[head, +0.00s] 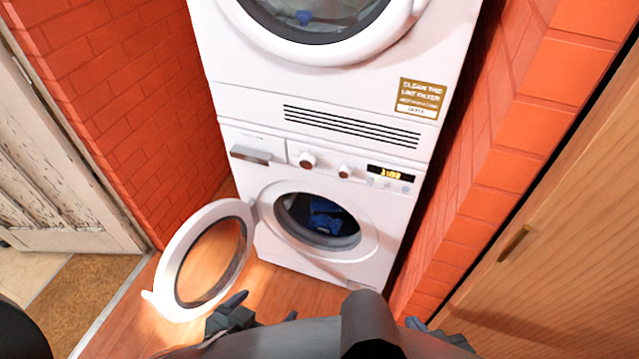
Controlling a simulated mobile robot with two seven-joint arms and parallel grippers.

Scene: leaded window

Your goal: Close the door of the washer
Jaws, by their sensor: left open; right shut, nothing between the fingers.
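The washer (270,269) is the lower white machine of a stacked pair. Its round door (162,266), a white ring with a clear pane, stands wide open, swung out to the left on its left-hand hinge. Blue cloth (326,220) shows inside the drum. My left gripper (264,307) is open and empty, low in the picture, just right of the door's lower edge. I cannot tell whether it touches the door. My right gripper (437,333) is shut and empty at the bottom, right of the washer and well away from the door. My own body partly hides both grippers.
A second machine (345,75) with a round door sits on top of the washer. Brick walls (120,90) stand on both sides. A pale door (45,170) is at left, and a wooden door or panel (560,230) with a handle at right. Some wooden floor is clear before the washer.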

